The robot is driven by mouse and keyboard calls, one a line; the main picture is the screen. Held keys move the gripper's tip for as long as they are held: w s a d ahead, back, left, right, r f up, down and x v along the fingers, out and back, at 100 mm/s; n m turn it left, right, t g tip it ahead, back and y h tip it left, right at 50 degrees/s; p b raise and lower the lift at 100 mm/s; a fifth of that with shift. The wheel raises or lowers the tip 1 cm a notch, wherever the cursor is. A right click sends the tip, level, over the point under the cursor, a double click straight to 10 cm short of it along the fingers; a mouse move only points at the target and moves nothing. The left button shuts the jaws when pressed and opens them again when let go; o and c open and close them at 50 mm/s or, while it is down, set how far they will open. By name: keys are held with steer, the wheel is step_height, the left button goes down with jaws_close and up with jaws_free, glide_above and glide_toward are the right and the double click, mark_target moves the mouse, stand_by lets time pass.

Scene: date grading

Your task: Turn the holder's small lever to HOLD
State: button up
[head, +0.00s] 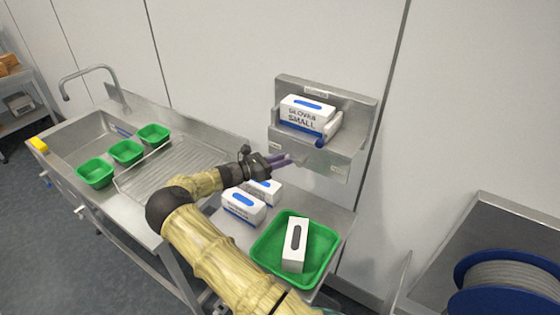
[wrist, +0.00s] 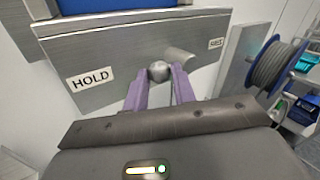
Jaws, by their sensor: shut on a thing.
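The steel holder (head: 355,150) is on the wall with a white and blue box of small gloves (head: 308,112) in it. In the wrist view, the holder's front (wrist: 120,52) has a HOLD label (wrist: 90,79) at left and a smaller, unclear label (wrist: 216,43) at right. The small lever's round knob (wrist: 158,72) is between them, with a grey stub (wrist: 179,55) behind it to the upper right. My gripper (wrist: 158,80) has its purple fingers shut on the knob; in the head view, my gripper (head: 290,160) is at the holder's lower front.
Below the holder are white boxes (head: 242,207) and a green tray (head: 262,250) holding another box (head: 295,245). A sink (head: 90,140) with green bowls (head: 126,152) is at left. A blue cable reel (head: 505,285) stands at lower right.

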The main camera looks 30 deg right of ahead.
steer(key=shift+s+d, duration=0.1)
steer(key=shift+d, duration=0.1)
steer(key=o, duration=1)
steer(key=shift+d, duration=0.15)
steer(key=shift+a, duration=0.25)
steer(key=shift+w+a+f+b, duration=0.15)
steer(key=shift+a+b, duration=1)
steer(key=shift+a, duration=1.7)
steer(key=shift+w+a+r+b, duration=0.2)
steer(key=shift+a+b, duration=0.9)
steer(key=shift+a, duration=1.8)
steer(key=shift+w+a+f+b, duration=0.2)
steer(key=shift+a+b, duration=0.95)
steer(key=shift+a, duration=1.7)
